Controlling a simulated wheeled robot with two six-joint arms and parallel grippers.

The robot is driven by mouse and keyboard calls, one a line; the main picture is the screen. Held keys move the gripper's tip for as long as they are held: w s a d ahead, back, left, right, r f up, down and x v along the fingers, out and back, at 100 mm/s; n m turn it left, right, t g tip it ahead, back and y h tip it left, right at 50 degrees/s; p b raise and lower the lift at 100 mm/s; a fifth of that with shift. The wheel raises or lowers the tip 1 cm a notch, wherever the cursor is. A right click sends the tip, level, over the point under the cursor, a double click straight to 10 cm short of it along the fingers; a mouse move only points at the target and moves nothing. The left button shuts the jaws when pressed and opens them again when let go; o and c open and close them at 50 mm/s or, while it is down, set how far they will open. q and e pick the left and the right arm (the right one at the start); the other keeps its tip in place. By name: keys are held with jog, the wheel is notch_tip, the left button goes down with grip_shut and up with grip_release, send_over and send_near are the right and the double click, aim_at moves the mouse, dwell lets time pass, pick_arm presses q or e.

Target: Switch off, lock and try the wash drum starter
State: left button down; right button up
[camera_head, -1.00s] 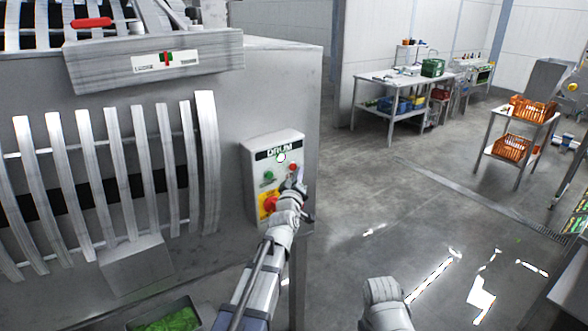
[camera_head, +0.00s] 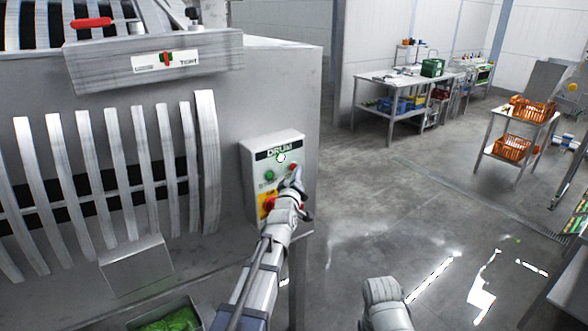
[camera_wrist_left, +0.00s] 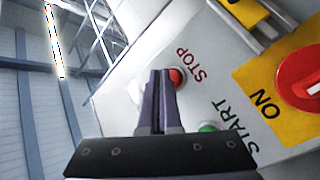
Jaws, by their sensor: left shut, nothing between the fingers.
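The grey starter box (camera_head: 262,157) marked DRUM is on the side of the metal machine. It carries a pale lamp (camera_head: 281,157), a green START button (camera_head: 269,175), a red STOP button (camera_head: 293,167) and a red rotary switch on a yellow plate (camera_head: 264,208), partly behind my arm. My left gripper (camera_head: 297,176) is shut and empty, its tips close to the STOP button. In the left wrist view its fingers (camera_wrist_left: 158,78) overlap the edge of the STOP button (camera_wrist_left: 177,77); contact is unclear. The red switch (camera_wrist_left: 304,80) shows beside the word ON.
Curved metal ribs (camera_head: 112,160) guard the drum left of the box. A bin of greens (camera_head: 197,308) stands below. At top right in the left wrist view is a yellow and dark item (camera_wrist_left: 245,12), unclear. The floor right of the machine is open.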

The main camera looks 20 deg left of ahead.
pick_arm(q)
jog(key=shift+w+a, duration=0.3)
jog(key=shift+a, duration=0.05)
dwell(0.7)
dwell(0.3)
jog(key=shift+s+d, duration=0.55)
jog(key=shift+d, duration=0.15)
jog(key=shift+s+d, duration=0.8)
jog(key=shift+d, duration=0.2)
jog(key=shift+s+d, duration=0.75)
jog(key=shift+d, duration=0.2)
